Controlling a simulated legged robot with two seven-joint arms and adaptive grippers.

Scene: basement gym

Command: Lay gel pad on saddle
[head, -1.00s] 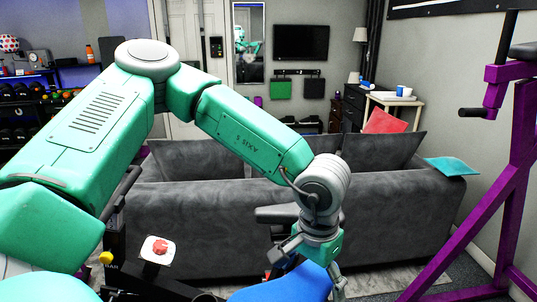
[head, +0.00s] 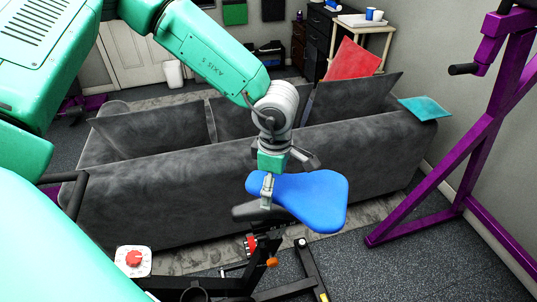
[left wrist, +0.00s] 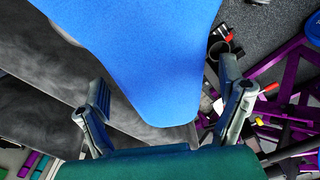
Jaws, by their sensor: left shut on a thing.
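The blue gel pad (head: 318,197) is held by my left gripper (head: 286,178), which is shut on it near its narrower end. In the left wrist view the pad (left wrist: 150,50) lies between the two fingers (left wrist: 165,110) and fills the upper middle. The dark saddle (head: 252,212) of an exercise bike shows in the head view just below and left of the pad, which covers part of it. I cannot tell whether pad and saddle touch. My right gripper is not in view.
A grey sofa (head: 150,200) stands behind the bike. A purple rack (head: 455,185) stands at the right. The bike's black frame (head: 265,270) and a red dial on a white plate (head: 133,260) are in front. A teal cloth (head: 425,108) lies on the sofa's right end.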

